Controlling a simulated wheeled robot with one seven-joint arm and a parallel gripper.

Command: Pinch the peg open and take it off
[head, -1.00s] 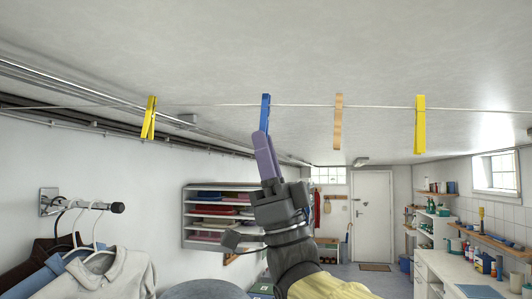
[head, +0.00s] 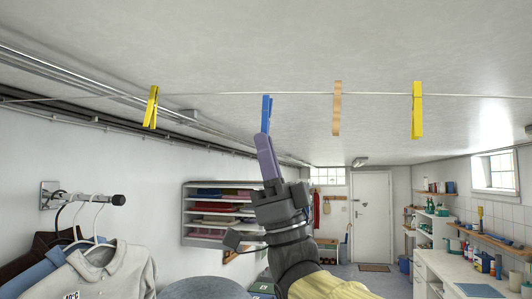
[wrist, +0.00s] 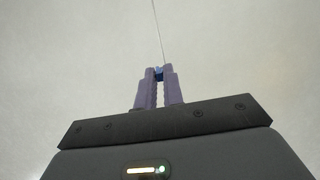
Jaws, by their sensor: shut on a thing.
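The blue peg (head: 266,112) stands upright in the head view, its top end level with or just under the washing line (head: 300,93). I cannot tell whether it still touches the line. My gripper (head: 265,140) is below the line, its purple fingers shut on the lower part of the peg.
A yellow peg (head: 151,106) is on the line to the left. A tan peg (head: 337,108) and another yellow peg (head: 417,110) are to the right. Shirts on hangers (head: 105,270) hang from a wall rail (head: 90,199) at lower left. Space below the line is clear.

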